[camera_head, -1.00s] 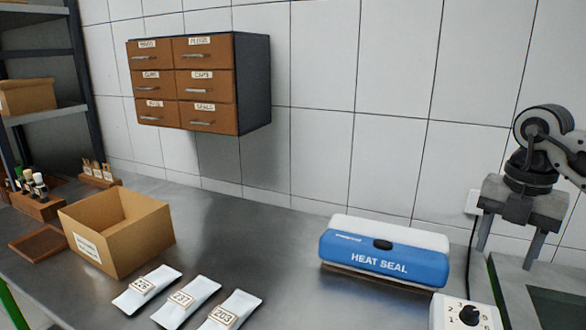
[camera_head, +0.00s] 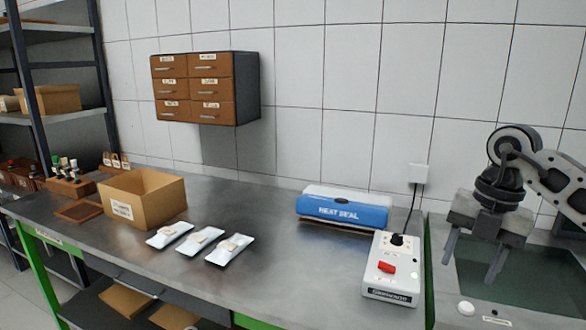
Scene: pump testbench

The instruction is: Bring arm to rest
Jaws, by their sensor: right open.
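My right gripper (camera_head: 477,262) is at the right of the view, with its arm coming in from the right edge. Its two fingers point down and stand apart, with nothing between them. It hangs in front of a glass-topped unit at the right end of the table. My left gripper is not in view.
A blue and white heat sealer (camera_head: 343,209), a control box (camera_head: 391,268) with a red switch, an open cardboard box (camera_head: 143,200) and white pouches (camera_head: 200,240) stand on the metal table (camera_head: 280,262). A drawer cabinet (camera_head: 206,88) hangs on the wall.

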